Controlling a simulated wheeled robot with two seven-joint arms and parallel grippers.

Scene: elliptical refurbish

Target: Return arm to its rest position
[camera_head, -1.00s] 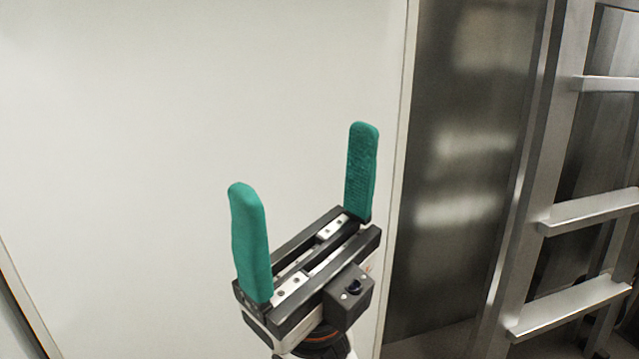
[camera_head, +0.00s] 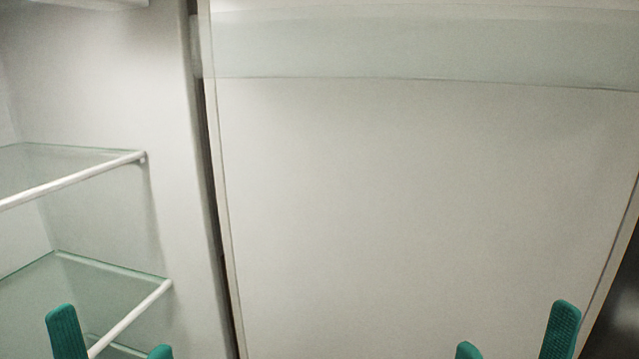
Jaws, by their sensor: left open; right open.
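My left gripper (camera_head: 112,340) shows at the bottom left, in front of the glass shelves. Only its two green fingertips are in view, set apart with nothing between them. My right gripper (camera_head: 515,335) shows at the bottom right, in front of a large pale panel. Its two green fingers are apart and empty. The rest of both grippers and both arms are below the picture's edge.
The pale flat panel (camera_head: 420,200) fills the middle and right. At the left is an open cabinet with glass shelves, an upper one (camera_head: 70,165) and a lower one (camera_head: 90,275). A dark surface (camera_head: 622,290) shows at the right edge.

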